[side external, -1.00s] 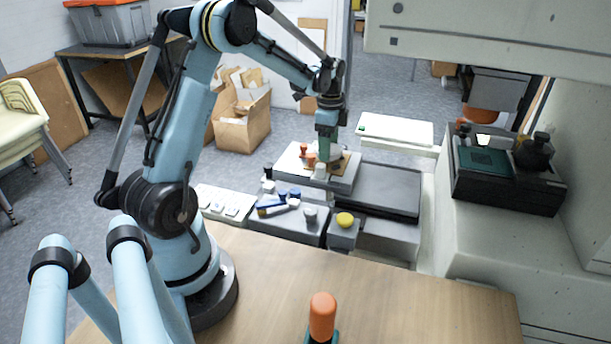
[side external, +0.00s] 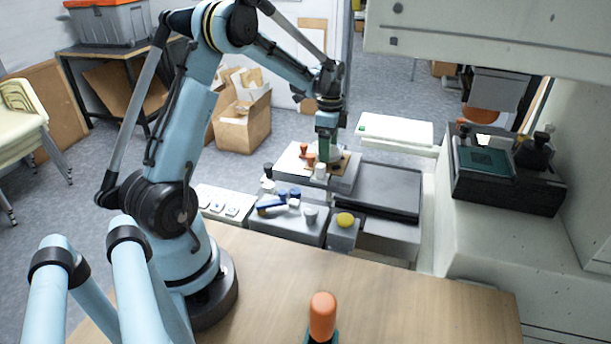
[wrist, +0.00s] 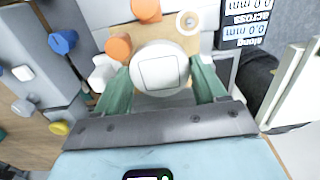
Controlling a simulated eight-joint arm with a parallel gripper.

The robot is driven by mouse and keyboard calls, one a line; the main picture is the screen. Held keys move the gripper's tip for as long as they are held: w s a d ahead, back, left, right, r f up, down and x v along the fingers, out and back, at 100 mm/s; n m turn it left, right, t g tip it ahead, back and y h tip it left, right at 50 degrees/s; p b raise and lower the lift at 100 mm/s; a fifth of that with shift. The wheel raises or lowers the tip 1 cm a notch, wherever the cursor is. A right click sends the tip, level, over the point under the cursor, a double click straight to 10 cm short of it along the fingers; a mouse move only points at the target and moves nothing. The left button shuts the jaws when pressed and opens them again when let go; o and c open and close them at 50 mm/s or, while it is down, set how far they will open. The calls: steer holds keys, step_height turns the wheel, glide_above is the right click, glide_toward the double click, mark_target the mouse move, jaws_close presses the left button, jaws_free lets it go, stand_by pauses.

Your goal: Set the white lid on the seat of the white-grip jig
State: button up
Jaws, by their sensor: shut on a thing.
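The white lid (wrist: 160,68), round with a square outline on top, is between the green fingers of my gripper (wrist: 162,82) in the wrist view. My gripper is shut on it. It hides the surface directly beneath, so I cannot tell whether the lid touches it. A white grip (wrist: 102,72) stands just left of the lid; it also shows in the side view (side external: 320,171). A tan plate (wrist: 178,42) shows behind the lid. In the side view my gripper (side external: 325,154) is over the light fixture plate, and the lid is hard to make out.
Two orange grips (wrist: 118,46) (wrist: 146,10) stand close to the lid. A white ring (wrist: 188,22) lies on the tan plate. A tray with blue pieces (side external: 272,205) and a yellow knob (side external: 345,219) are nearer the camera. A dark flat bed (side external: 385,190) to the right is clear.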

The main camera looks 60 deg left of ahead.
steer(key=shift+f, duration=0.9)
stand_by(0.7)
steer(key=o, duration=0.7)
steer(key=shift+r, duration=0.15)
steer(key=shift+r, duration=1.4)
steer(key=o, duration=0.3)
steer(key=shift+o, duration=0.2)
